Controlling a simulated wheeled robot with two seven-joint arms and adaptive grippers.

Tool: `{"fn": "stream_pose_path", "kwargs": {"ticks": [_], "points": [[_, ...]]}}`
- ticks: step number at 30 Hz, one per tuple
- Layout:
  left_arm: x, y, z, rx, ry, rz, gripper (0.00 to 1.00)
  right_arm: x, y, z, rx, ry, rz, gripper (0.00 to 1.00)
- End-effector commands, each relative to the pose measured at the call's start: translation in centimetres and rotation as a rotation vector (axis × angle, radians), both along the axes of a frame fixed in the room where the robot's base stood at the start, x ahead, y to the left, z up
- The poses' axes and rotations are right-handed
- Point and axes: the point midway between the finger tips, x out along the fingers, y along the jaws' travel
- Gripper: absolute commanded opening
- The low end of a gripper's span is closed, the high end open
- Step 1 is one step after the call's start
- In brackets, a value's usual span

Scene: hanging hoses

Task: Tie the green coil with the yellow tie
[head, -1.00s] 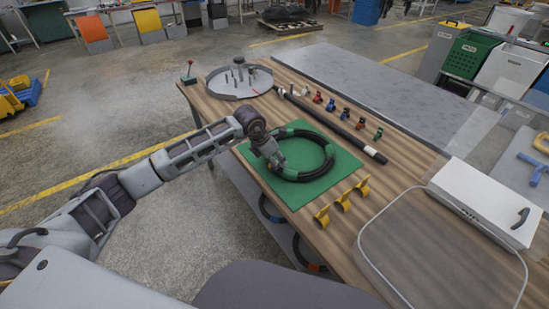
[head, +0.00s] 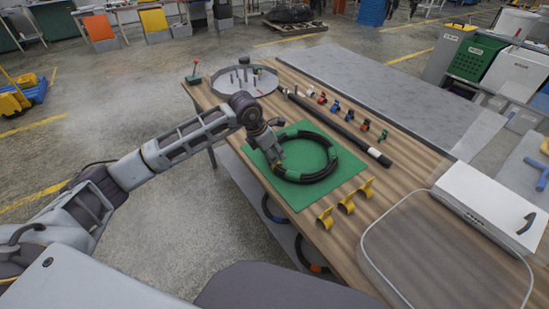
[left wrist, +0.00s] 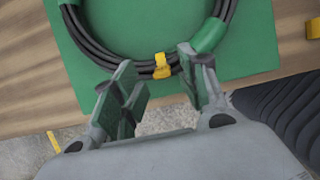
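The green coil is a black hose ring with green bands (head: 332,160), lying on a green mat (head: 300,200) on the table. It also shows in the left wrist view (left wrist: 90,42). A yellow tie (left wrist: 162,66) sits on the coil's near side in the left wrist view; its ends cannot be made out. My left gripper (head: 274,153) is at the coil's left side. In the left wrist view its fingers (left wrist: 157,60) stand apart, on either side of the tie, with no visible grip on it. My right gripper is not in view.
Several small red, blue and green ties (head: 337,105) stand behind the mat beside a long black bar (head: 345,130). A round tray (head: 230,90) is at the far left, a white box (head: 485,205) at the right.

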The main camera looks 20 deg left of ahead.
Motion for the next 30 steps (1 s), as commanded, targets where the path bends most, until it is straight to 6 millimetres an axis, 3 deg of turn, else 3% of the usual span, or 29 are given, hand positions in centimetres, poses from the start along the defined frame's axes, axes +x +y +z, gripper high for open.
{"fn": "stream_pose_path", "kwargs": {"ticks": [9, 30], "points": [[-0.5, 0.5, 2.2, -0.002, -0.003, 0.001, 0.43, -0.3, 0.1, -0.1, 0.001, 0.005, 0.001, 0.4], [-0.6, 0.5, 2.6, -0.003, -0.004, 0.0, 0.43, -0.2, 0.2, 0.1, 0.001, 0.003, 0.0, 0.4]]}}
